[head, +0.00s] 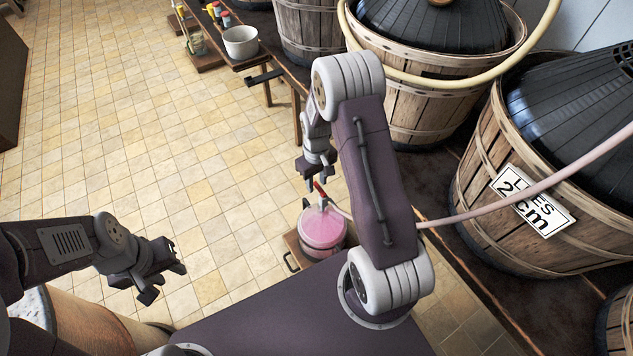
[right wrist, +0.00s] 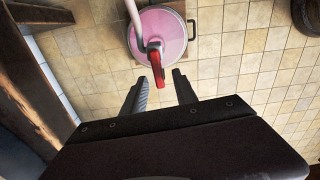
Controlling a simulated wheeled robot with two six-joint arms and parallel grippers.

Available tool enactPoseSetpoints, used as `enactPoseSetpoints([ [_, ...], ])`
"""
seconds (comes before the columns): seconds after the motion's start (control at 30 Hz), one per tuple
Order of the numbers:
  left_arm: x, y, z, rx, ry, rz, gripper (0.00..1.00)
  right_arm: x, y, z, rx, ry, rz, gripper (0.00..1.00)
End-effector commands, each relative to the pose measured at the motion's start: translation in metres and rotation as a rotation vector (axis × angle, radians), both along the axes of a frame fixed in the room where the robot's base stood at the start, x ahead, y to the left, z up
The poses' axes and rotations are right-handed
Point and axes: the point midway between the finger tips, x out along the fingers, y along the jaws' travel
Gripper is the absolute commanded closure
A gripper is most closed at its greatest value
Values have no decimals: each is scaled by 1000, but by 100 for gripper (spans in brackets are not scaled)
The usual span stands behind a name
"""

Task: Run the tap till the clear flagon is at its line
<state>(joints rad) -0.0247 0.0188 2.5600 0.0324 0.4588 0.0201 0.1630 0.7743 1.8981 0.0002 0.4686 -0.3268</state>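A clear vessel with pink contents (head: 322,230), which I take to be the flagon, stands on a low wooden stand. It shows from above in the right wrist view (right wrist: 176,48). Its line cannot be made out. A tap with a red lever (head: 320,189) sits over it at the end of a pale pink hose (head: 470,211); the red lever (right wrist: 156,68) also shows in the right wrist view. My right gripper (head: 309,178) is open and empty, its fingertips just short of the lever. My left gripper (head: 168,270) is open and empty, well left of the flagon.
Large wooden baskets (head: 408,112) with black-covered demijohns line the right side. One (head: 473,186) bears a sign (head: 532,201) reading "LEES 2 cm". A white pot (head: 240,42) and a glass jar (head: 195,43) stand at the back. The tiled floor (head: 120,130) at left is clear.

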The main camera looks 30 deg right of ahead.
Motion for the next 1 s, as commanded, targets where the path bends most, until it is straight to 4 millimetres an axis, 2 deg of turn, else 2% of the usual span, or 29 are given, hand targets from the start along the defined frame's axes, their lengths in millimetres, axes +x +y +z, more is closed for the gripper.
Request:
enactPoseSetpoints([
  [0.03,0,0,0,0,0,0,65,0,0,0,0,0,0,74],
  [0.13,0,0,0,0,0,0,65,0,0,0,0,0,0,100],
  [0.3,0,0,3,0,0,0,65,0,0,2,0,1,-6,100],
  [0.5,0,0,31,0,0,0,65,-1,-5,6,0,4,-132,100],
  [0.83,0,0,30,0,0,0,65,0,-6,0,0,0,-165,100],
  [0.87,0,0,30,0,0,0,65,0,-6,0,0,0,-165,83],
  [0.9,0,0,30,0,0,0,65,0,-6,0,0,0,-165,72],
  [0.93,0,0,30,0,0,0,65,0,-6,0,0,0,-165,65],
  [1.0,0,0,30,0,0,0,65,0,-6,0,0,0,-164,65],
])
